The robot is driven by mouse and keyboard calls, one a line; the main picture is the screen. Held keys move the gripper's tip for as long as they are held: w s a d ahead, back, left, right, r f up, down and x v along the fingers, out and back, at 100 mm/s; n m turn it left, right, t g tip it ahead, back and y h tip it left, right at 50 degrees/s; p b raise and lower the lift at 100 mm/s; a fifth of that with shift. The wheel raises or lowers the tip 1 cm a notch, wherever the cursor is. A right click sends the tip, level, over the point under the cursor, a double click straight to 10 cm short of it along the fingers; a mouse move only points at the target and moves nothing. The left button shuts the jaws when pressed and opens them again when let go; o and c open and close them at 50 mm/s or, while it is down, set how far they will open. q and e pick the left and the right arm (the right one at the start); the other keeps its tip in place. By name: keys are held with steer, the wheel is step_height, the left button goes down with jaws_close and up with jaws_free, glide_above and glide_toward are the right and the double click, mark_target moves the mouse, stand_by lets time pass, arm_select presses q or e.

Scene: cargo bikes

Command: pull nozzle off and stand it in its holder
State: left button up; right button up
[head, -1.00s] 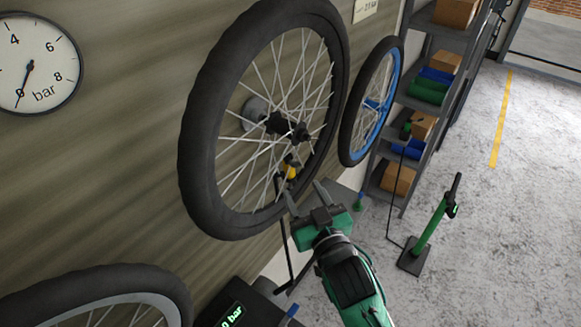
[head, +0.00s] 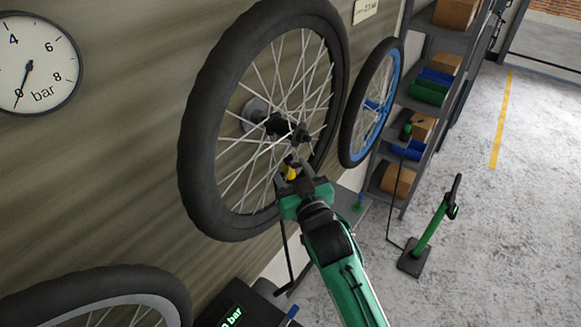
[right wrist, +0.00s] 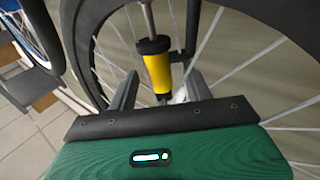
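The yellow and black nozzle (head: 291,171) sits at the lower inner rim of the large black-tyred wheel (head: 197,150). It shows upright in the right wrist view (right wrist: 155,68), in line with a thin metal stem above it. My right gripper (head: 294,176) is open, with one finger on each side of the nozzle. In the right wrist view a gap shows between the nozzle and each finger (right wrist: 160,88). A black hose (head: 287,250) hangs below the nozzle. I cannot make out which thing is the holder. My left gripper is out of view.
A black box with a bar readout (head: 232,317) stands below. A blue-rimmed wheel (head: 398,75) hangs behind, beside a shelf with boxes (head: 397,180). A green floor pump (head: 430,232) stands on open floor. A dial gauge (head: 35,62) is on the wall.

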steer(key=c, duration=0.9)
steer(key=shift+r, duration=0.1)
steer(key=shift+c, duration=0.3)
steer(key=shift+r, duration=0.1)
steer(key=shift+r+p, duration=0.55)
steer(key=shift+p, duration=0.1)
steer(key=shift+c, duration=0.2)
steer(key=shift+o, duration=0.4)
steer(key=shift+r+p, duration=0.35)
steer(key=o, duration=1)
steer(key=shift+s+f, duration=0.1)
steer(key=shift+s, duration=0.05)
